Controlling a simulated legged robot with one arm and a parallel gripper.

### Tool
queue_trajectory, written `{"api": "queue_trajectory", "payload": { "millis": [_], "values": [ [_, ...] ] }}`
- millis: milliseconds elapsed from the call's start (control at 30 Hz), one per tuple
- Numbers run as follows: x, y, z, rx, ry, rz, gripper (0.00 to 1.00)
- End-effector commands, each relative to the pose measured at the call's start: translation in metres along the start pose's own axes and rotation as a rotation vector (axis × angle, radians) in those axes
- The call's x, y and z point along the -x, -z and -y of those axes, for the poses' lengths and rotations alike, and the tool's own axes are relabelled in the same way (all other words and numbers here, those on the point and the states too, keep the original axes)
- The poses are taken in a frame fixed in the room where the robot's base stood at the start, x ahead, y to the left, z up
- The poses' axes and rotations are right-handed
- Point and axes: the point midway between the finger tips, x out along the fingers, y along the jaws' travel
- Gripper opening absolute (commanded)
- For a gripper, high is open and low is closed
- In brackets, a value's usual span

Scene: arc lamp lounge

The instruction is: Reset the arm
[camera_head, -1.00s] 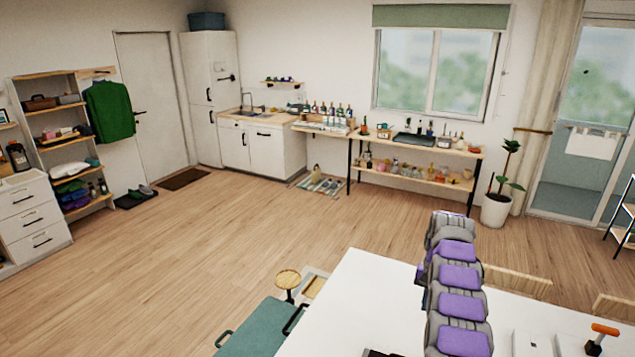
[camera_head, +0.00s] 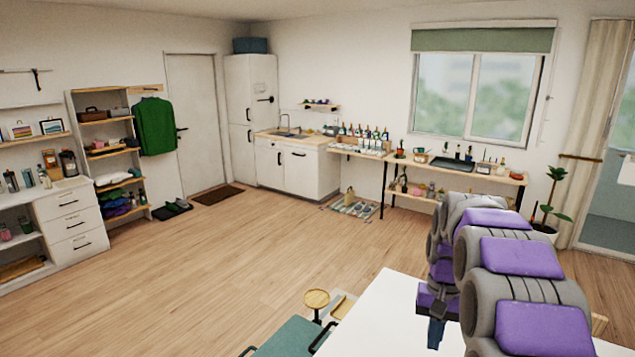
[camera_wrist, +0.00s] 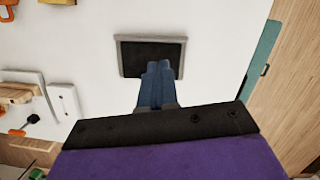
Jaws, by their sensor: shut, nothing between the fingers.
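My arm, grey with purple pads, rises at the right of the head view and bends over a white table. My gripper (camera_head: 436,338) hangs pointing down at the arm's far end, over the table. In the wrist view its blue fingers (camera_wrist: 158,68) are together with nothing between them. Beyond the fingertips is a dark rectangular panel with a grey frame (camera_wrist: 130,56) on the white tabletop (camera_wrist: 217,55). The fingers overlap it in the picture; I cannot tell the height between them.
The wrist view shows white blocks (camera_wrist: 66,101) and an orange-handled tool (camera_wrist: 28,126) on the table's left. The wooden floor (camera_head: 220,260) is open towards the shelves and kitchenette.

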Motion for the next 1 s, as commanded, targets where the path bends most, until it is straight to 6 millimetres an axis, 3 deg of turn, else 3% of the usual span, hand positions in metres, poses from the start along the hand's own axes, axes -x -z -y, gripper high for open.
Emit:
{"api": "queue_trajectory", "payload": {
  "millis": [433, 800, 1000],
  "values": [
    [-0.034, -0.141, 0.016, 0.131, -0.027, -0.017, 0.0],
    [-0.099, -0.255, 0.007, 0.237, -0.048, -0.03, 0.0],
    [-0.139, -0.304, -0.004, 0.285, -0.058, -0.031, 0.0]
  ]
}}
